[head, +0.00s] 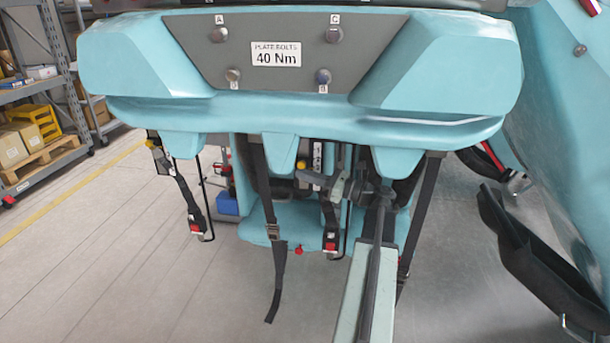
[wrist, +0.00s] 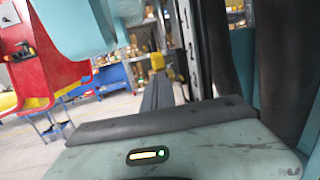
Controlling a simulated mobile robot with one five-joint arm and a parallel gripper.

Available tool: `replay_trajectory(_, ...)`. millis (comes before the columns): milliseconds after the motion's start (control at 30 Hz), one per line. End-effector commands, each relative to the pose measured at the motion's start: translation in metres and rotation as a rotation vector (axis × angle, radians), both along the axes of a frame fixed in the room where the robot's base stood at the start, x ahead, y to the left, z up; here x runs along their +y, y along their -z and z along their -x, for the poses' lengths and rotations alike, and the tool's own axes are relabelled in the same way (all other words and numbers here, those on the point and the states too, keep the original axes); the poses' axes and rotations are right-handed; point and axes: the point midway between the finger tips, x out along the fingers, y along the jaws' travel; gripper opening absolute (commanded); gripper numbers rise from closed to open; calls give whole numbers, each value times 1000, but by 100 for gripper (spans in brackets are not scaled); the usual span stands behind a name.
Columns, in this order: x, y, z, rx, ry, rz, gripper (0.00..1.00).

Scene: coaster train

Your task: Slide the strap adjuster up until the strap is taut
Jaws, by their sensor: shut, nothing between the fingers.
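A dark strap (head: 257,180) hangs from the underside of the teal seat unit in the head view. Its adjuster (head: 274,232) is a dark buckle low on it, and a loose tail (head: 276,290) hangs below. A second dark strap (head: 423,200) hangs at the right, its lower part near my arm. My gripper (head: 308,180) is under the seat unit, right of the first strap and above its adjuster, apparently not touching it. In the wrist view its dark fingers (wrist: 157,92) are together and empty. No adjuster can be made out there.
Red-buckled belts (head: 194,220) and (head: 330,240) hang either side of the first strap. The seat unit's teal shell (head: 290,115) overhangs my gripper. A slotted metal rail (wrist: 188,45) and dark padding (wrist: 283,70) stand close at the right in the wrist view.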

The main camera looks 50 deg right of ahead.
Motion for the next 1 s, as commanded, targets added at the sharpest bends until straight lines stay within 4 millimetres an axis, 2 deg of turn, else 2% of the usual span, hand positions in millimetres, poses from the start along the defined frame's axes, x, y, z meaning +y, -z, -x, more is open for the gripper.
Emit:
replay_trajectory(167,0,-5,0,0,0,0,0)
replay_trajectory(400,0,-34,0,-1,1,0,0)
replay_trajectory(700,0,-30,0,-1,1,0,0)
replay_trajectory(867,2,-15,-4,0,-1,0,0)
replay_trajectory(1000,9,16,-14,-1,-4,0,0)
